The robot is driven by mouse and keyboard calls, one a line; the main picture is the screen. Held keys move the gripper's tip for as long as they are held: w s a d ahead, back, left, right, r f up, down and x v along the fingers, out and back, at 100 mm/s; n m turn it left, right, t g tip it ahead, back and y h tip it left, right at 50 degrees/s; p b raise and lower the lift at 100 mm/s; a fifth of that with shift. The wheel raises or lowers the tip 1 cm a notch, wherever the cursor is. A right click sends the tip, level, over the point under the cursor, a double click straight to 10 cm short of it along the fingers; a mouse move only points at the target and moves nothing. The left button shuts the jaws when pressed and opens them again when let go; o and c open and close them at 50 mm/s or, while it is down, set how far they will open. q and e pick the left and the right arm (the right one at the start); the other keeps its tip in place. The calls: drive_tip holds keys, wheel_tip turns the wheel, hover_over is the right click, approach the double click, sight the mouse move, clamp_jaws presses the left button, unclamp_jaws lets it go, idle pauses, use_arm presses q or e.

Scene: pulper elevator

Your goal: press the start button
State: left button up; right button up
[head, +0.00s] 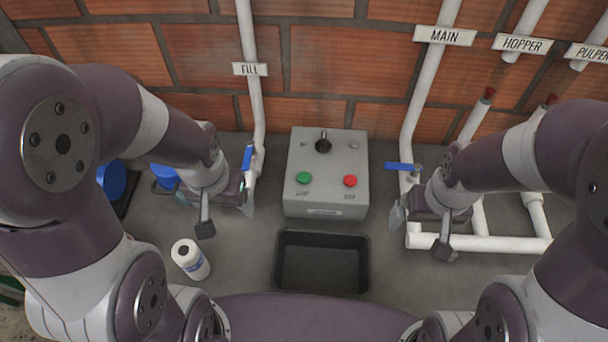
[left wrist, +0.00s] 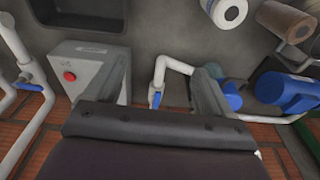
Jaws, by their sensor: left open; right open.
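The grey control box (head: 326,200) stands on the counter against the brick wall. The green start button (head: 304,178) is on the left of its sloped face, with a label reading START below it. The red stop button (head: 350,181) is on the right, and a black switch (head: 323,146) is above them. My left gripper (head: 227,216) is open and empty, left of the box and apart from it. My right gripper (head: 420,232) is open and empty, right of the box. The left wrist view shows the red button (left wrist: 69,76); the green one is hidden there behind a finger.
A black tray (head: 321,262) lies in front of the box. White pipes with blue valve handles (head: 247,158) (head: 403,166) flank the box. Blue items (head: 112,180) are at the far left.

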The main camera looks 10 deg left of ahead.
use_arm(q)
clamp_jaws()
idle(1.5)
